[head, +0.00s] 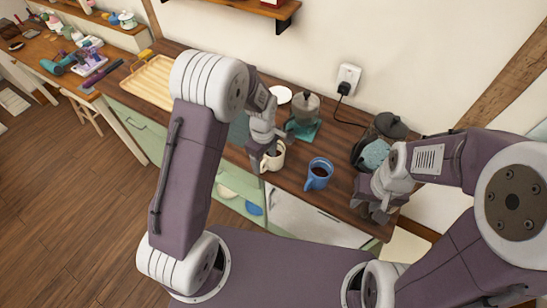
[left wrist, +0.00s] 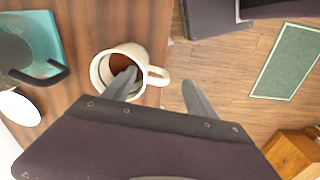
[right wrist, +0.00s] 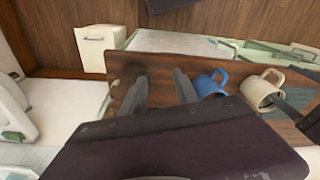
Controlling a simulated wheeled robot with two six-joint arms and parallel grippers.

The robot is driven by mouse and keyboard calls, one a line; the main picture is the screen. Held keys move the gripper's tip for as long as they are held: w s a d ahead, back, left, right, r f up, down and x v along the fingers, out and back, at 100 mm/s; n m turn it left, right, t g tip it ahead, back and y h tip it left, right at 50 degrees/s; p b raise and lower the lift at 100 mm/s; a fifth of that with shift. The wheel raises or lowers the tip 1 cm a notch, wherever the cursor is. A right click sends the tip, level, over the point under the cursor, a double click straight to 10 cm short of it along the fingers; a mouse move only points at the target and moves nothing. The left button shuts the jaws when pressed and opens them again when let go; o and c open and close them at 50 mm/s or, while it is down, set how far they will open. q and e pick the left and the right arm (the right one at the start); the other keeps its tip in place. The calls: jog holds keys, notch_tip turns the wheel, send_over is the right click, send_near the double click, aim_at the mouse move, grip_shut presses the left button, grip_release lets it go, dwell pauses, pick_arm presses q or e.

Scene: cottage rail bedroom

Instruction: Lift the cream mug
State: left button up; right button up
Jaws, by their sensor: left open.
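The cream mug (head: 272,158) stands upright on the wooden counter near its front edge, partly hidden by my left gripper (head: 262,150) in the head view. In the left wrist view the mug (left wrist: 124,58) holds brown liquid, and its handle points right. My left gripper (left wrist: 160,82) is open: one fingertip is inside the mug's mouth, the other outside beyond the handle, with wall and handle between. The right wrist view also shows the mug (right wrist: 257,92). My right gripper (right wrist: 160,85) is open and empty over the counter, beside the blue mug.
The blue mug (head: 319,174) stands right of the cream mug. A moka pot (head: 304,108) on a teal mat (head: 302,132) and a white plate (head: 280,95) stand behind. A dark kettle (head: 388,126) is near my right arm. A wooden tray (head: 150,82) lies left.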

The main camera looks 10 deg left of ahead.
pick_arm(q)
jog(key=shift+w+a+f, duration=0.2)
jog(key=shift+w+f, duration=0.1)
jog(key=shift+f, duration=0.15)
jog(key=shift+w+a+f, duration=0.15)
jog(key=shift+w+f, duration=0.1)
jog(key=shift+f, duration=0.15)
jog(key=f, duration=0.2)
jog(key=f+p, duration=0.1)
jog(key=f, duration=0.1)
jog(key=shift+s+d+f, duration=0.1)
jog(key=shift+s+d, duration=0.1)
jog(key=shift+s, duration=0.15)
jog(key=shift+w+a+f, duration=0.15)
jog(key=shift+w+f, duration=0.1)
jog(key=shift+f, duration=0.15)
jog(key=shift+s+r, duration=0.1)
jog(key=shift+r, duration=0.05)
grip_shut()
